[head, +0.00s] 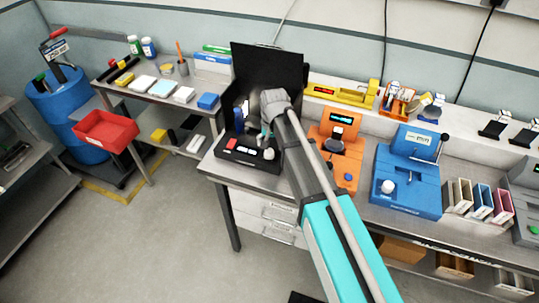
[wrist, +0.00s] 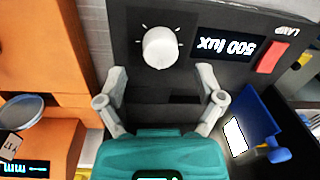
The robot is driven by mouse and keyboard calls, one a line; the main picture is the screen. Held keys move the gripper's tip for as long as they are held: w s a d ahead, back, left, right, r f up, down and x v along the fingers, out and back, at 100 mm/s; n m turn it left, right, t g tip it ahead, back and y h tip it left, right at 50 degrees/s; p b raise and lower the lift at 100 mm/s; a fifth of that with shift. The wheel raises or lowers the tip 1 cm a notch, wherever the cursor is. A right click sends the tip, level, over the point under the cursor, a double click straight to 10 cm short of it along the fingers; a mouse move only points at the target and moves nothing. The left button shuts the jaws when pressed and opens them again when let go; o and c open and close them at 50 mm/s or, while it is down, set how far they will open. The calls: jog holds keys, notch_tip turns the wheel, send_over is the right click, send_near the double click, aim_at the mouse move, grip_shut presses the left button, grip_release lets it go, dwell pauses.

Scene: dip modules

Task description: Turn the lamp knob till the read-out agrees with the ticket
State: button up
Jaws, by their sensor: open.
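The lamp unit is a black box (head: 247,158) with a dark upright panel behind it, at the left end of the bench. In the wrist view its face appears upside down, with a round white knob (wrist: 160,47), a lit read-out (wrist: 222,46) showing 500 lux, the word LAMP and a red switch (wrist: 270,57). The knob also shows in the head view (head: 268,154). My gripper (wrist: 163,80) is open and empty, its fingertips just short of the knob and apart from it. I cannot read any ticket; a small white card or lit patch (wrist: 235,135) shows by a blue part.
An orange machine (head: 341,140) stands close to the right of the lamp unit, with a blue machine (head: 408,178) beyond it. A side shelf (head: 150,92) with boxes and a red bin (head: 106,131) are at left. The floor in front is clear.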

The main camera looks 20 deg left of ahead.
aim_at(269, 151)
jog(key=shift+a+f+b, duration=0.1)
jog(key=shift+f+b, duration=1.3)
jog(key=shift+f, duration=0.3)
jog(key=c, duration=1.2)
jog(key=shift+o, duration=0.2)
jog(key=shift+n, duration=1.3)
